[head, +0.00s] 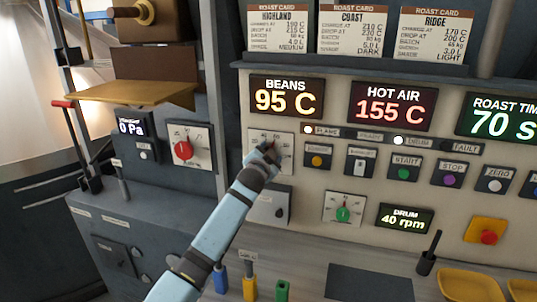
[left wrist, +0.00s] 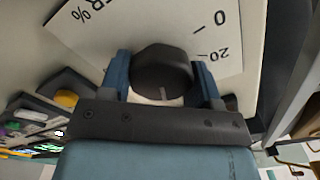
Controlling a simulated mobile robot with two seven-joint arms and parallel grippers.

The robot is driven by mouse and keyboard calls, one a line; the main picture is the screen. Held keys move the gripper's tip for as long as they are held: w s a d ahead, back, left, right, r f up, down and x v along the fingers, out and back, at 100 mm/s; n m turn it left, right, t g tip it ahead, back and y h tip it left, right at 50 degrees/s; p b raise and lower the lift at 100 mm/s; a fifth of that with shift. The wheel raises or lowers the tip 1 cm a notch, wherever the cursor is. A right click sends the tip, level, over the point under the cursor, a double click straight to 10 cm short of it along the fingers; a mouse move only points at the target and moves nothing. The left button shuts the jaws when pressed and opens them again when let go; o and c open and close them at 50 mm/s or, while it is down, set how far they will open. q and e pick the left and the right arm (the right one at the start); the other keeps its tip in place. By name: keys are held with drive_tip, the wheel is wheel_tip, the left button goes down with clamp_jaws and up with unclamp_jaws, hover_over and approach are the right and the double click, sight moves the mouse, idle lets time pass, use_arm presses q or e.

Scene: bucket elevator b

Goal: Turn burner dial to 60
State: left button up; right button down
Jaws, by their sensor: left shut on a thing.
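The burner dial is a round black knob (left wrist: 163,70) on a white scale plate (left wrist: 90,40). In the left wrist view the plate shows "0", "20" and part of a word ending in "%". A pale line marks the knob's near edge. My left gripper (left wrist: 163,82) has its blue fingers on both sides of the knob and is shut on it. In the head view my left gripper (head: 267,152) covers most of the knob, so its pointer's reading is not clear; the plate (head: 286,137) shows around it. My right gripper is in neither view.
Above the dial, the BEANS display (head: 286,97) reads 95 C and the HOT AIR display (head: 392,105) reads 155 C. Push buttons (head: 405,173) lie to the right. A green-centred dial (head: 343,214) sits lower right, and a red dial (head: 183,150) at left.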

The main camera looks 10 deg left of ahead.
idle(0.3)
use_arm(q)
drive_tip(key=o, duration=0.9)
drive_tip(key=s+a+b, duration=0.1)
drive_tip(key=s, duration=1.2)
drive_tip(key=shift+s+a+b, duration=0.3)
drive_tip(key=shift+s+b, duration=0.05)
drive_tip(key=shift+s, duration=0.05)
drive_tip(key=shift+f, duration=0.1)
